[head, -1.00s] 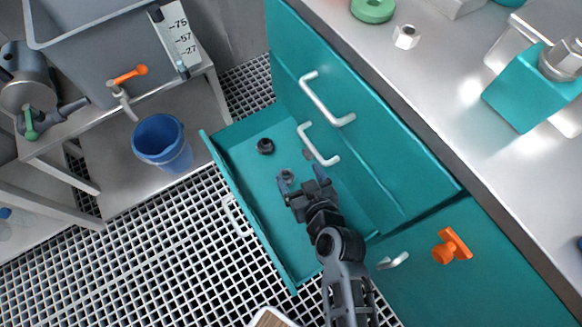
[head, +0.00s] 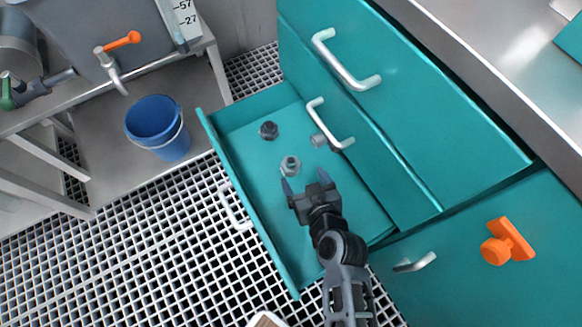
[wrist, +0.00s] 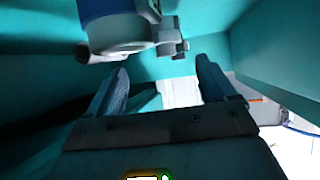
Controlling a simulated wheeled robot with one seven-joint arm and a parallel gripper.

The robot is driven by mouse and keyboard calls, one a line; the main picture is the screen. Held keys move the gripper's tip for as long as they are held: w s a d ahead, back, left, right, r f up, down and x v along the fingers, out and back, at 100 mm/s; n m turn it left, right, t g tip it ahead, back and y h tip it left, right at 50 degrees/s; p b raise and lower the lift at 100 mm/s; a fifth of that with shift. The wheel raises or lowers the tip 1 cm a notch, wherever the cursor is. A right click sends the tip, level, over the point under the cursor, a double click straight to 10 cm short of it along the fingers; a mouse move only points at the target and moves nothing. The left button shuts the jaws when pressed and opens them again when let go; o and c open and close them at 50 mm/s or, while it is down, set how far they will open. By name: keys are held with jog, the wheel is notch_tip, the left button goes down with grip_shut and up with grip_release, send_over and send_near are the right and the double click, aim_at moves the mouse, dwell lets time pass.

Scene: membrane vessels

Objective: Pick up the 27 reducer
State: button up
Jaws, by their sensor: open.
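Three small fittings lie in the open teal drawer (head: 262,222). A grey one with a hexagonal body (head: 290,165) is closest to my gripper (head: 304,182), just beyond the left fingertip. A dark one (head: 268,130) lies farther back. No size marks are readable, so I cannot tell which is the 27 reducer. My gripper is open and empty over the drawer. In the wrist view, a blue-and-grey part (wrist: 118,32) and a smaller grey part (wrist: 172,38) appear beyond the fingers (wrist: 160,82).
A closed teal drawer with a white handle (head: 345,62) overhangs the right side of the open drawer. An orange knob (head: 507,242) is on the cabinet at right. A blue bucket (head: 157,127) stands at left. The steel worktop (head: 500,50) is above right.

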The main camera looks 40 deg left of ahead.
aim_at(293, 168)
jog(key=x, duration=0.2)
jog(key=b+x, duration=0.1)
jog(key=x, duration=0.2)
jog(key=s+b+x, duration=0.1)
jog(key=x, duration=0.1)
jog(key=shift+w+a+f, duration=0.15)
jog(key=shift+a+f, duration=0.1)
jog(key=shift+f, duration=0.2)
jog(key=c, duration=1.1)
jog(key=shift+c, duration=0.2)
